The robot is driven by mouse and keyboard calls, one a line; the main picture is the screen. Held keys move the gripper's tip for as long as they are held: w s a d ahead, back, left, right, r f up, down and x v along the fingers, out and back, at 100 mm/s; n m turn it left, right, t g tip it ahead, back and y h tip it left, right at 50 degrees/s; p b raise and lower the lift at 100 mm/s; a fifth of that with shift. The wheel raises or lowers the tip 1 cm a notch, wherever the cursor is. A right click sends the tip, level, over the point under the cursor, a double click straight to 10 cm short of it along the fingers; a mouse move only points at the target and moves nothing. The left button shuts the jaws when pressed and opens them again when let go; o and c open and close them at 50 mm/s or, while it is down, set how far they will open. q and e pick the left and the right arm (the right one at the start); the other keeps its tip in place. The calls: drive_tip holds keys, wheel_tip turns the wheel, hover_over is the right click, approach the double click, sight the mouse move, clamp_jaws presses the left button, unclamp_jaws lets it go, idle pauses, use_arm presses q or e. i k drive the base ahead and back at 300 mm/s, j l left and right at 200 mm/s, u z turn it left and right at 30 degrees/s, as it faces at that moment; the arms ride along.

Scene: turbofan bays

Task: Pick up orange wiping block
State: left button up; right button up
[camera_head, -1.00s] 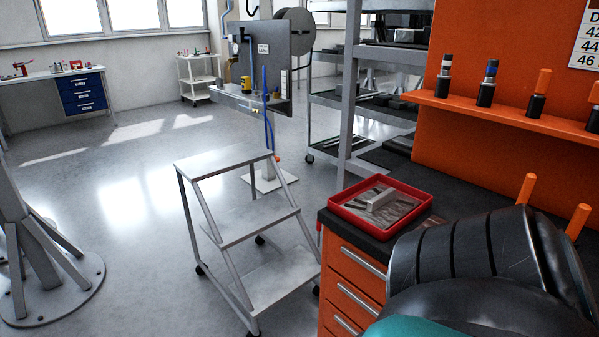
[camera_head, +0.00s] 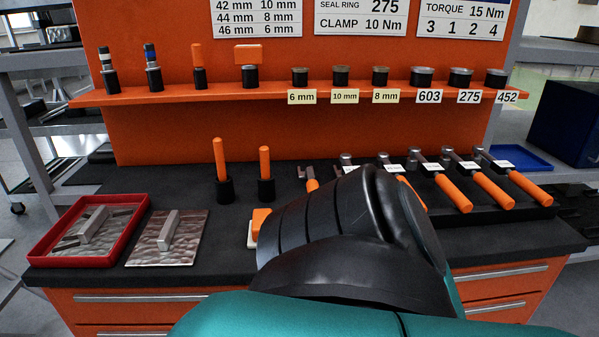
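A small orange block with a pale base (camera_head: 260,221) sits on the dark bench top, left of the middle. It matches a wiping block, and its right part is hidden behind my black and teal arm. Another orange block (camera_head: 248,54) sits on a black holder on the orange shelf. I cannot tell for sure which one is the wiping block. Neither of my grippers shows; only a thick arm link is in front of the bench.
A red tray (camera_head: 141,225) and a metal plate with a bar (camera_head: 150,252) lie on the bench at left. Two upright orange-handled tools (camera_head: 221,170) stand behind. Several orange-handled wrenches (camera_head: 452,190) lie at right. A blue tray (camera_head: 522,158) is beyond them.

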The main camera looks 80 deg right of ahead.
sight(260, 215)
drive_tip(key=z, duration=2.3)
drive_tip(key=j+z, duration=0.2)
drive_tip(key=z, duration=0.6)
drive_tip(key=k+j+z, duration=0.15)
drive_tip(key=j+z, duration=0.2)
drive_tip(key=k+j+z, duration=0.2)
drive_tip(key=j+z, duration=0.15)
